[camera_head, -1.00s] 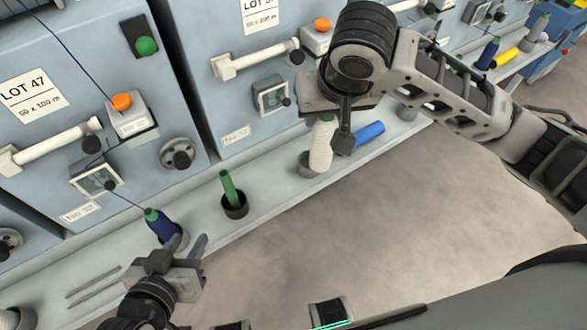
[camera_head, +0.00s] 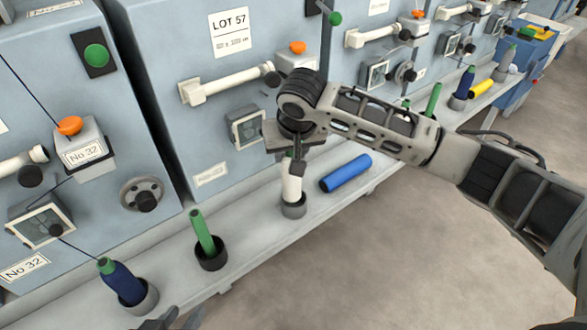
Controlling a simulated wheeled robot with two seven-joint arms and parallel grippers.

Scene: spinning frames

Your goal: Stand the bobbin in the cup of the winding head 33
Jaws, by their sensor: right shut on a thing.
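My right gripper (camera_head: 292,160) is shut on a white bobbin (camera_head: 292,187), near its top. The bobbin stands about upright, and its lower end appears to be inside a grey cup (camera_head: 294,210) on the ledge. The gripper hides the bobbin's top. This cup is in front of the LOT 57 machine, whose small number plate (camera_head: 212,175) is too small to read. My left gripper (camera_head: 178,320) shows only its fingertips at the bottom edge; they are apart, and nothing shows between them.
A blue tube (camera_head: 345,173) lies on the ledge right of the cup. A green tube (camera_head: 202,230) leans in a black cup (camera_head: 211,258). A blue bobbin (camera_head: 122,283) stands in a cup before the head marked No 32. Yellow and blue tubes are farther right. The floor is clear.

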